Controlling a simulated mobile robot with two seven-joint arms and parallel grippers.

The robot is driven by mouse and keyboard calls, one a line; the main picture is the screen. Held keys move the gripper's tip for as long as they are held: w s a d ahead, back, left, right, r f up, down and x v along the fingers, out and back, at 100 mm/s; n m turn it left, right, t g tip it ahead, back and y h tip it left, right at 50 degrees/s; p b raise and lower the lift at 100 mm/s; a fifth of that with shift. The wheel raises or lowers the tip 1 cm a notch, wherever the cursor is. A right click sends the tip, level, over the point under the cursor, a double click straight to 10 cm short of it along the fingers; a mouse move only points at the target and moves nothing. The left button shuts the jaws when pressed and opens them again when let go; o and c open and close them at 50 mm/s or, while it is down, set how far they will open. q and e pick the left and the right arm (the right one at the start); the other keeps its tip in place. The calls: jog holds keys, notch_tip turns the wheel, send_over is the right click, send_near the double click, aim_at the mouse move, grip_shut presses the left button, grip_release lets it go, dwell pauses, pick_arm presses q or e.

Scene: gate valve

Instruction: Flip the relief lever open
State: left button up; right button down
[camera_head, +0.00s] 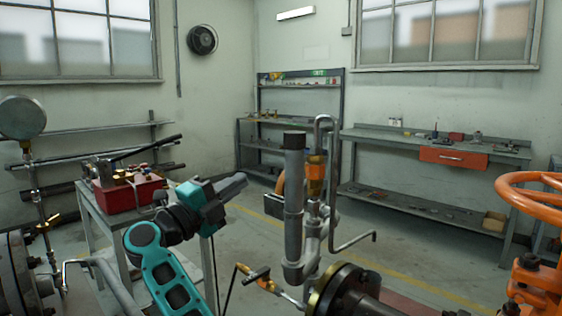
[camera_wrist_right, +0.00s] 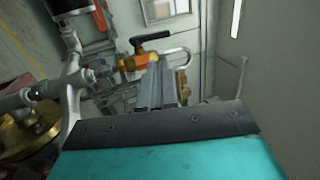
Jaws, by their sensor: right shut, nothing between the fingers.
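An orange-and-brass relief valve (camera_head: 316,176) stands upright amid grey pipes, right of centre in the head view, under a hooked pipe (camera_head: 325,122). The right wrist view shows an orange valve body (camera_wrist_right: 133,62) with a black lever (camera_wrist_right: 152,38) sticking out from it, just beyond my fingers. The lever is not clear in the head view. My right gripper (camera_head: 238,184) is left of the valve and points towards it. Its grey fingers (camera_wrist_right: 158,85) are shut and empty, and I see no clear contact with the lever. My left gripper is not in view.
A thick upright pipe with a dark top (camera_head: 294,205) stands in front of the valve. A black flange (camera_head: 345,292) and a small black-handled brass valve (camera_head: 258,275) are low down. An orange handwheel (camera_head: 508,195) is at right; a red box (camera_head: 130,196) is on the left table.

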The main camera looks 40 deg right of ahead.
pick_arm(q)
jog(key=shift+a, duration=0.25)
pick_arm(e)
jog(key=x, duration=1.4)
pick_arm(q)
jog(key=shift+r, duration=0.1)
pick_arm(e)
jog(key=shift+s+d+f, duration=0.1)
jog(key=shift+s+d, duration=0.05)
pick_arm(q)
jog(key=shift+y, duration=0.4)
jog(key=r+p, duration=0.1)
jog(key=p, duration=0.1)
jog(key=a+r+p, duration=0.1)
jog(key=p, duration=0.2)
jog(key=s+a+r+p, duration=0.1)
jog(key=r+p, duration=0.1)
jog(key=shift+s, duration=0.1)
pick_arm(e)
jog(key=shift+d+r+g+y, duration=0.3)
jog(key=shift+d+r+y, duration=0.35)
jog(key=shift+y, duration=0.55)
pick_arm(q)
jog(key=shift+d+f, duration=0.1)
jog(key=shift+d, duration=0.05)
pick_arm(e)
jog(key=shift+a, duration=0.1)
